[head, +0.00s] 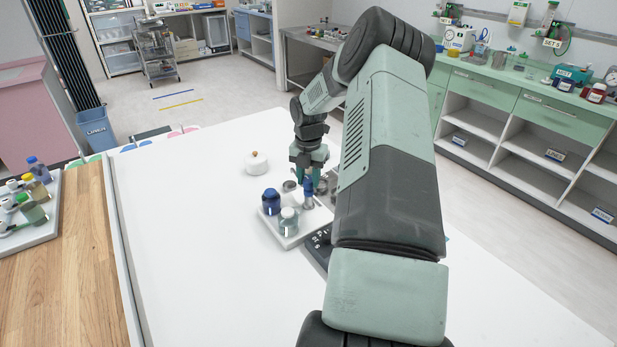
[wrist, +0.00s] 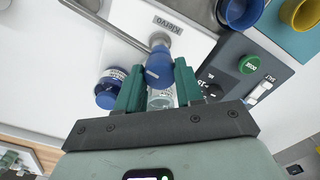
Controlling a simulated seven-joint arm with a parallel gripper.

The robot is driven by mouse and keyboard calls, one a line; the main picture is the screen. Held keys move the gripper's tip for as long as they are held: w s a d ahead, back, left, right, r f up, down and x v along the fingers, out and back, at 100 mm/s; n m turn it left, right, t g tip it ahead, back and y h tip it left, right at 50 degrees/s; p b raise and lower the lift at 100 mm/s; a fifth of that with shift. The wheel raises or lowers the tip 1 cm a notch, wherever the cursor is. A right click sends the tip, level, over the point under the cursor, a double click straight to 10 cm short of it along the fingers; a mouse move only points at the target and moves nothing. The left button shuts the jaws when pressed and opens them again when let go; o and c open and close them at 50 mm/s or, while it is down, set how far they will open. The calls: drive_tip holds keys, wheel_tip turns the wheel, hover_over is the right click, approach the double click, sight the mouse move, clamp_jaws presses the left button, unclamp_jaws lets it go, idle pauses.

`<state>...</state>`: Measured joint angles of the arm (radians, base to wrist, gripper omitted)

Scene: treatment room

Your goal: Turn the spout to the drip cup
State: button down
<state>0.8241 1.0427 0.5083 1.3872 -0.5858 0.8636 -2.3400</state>
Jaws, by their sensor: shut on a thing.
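My gripper (head: 308,172) points down over the white table and is shut on a blue knob (head: 308,186) with a silvery stem below it. In the wrist view, the blue knob (wrist: 158,68) sits between my two green fingertips. A grey metal bar (wrist: 115,32), which looks like the spout, runs from beside the knob to the upper left. A blue cup (wrist: 240,10) and a yellow cup (wrist: 300,12) stand at the upper right; I cannot tell which is the drip cup. My arm hides part of the head view.
A blue-capped bottle (head: 271,202) and a clear bottle (head: 289,221) stand close to my gripper on a white tray (head: 290,242). A dark panel (wrist: 232,62) has a green button (wrist: 250,63). A white lidded pot (head: 257,162) stands behind. The table's left side is clear.

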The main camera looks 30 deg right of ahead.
drive_tip(key=shift+n, duration=0.4)
drive_tip(key=c, duration=0.7)
unclamp_jaws()
wheel_tip(320, 180, up, 11)
drive_tip(key=shift+f, duration=0.1)
idle(0.3)
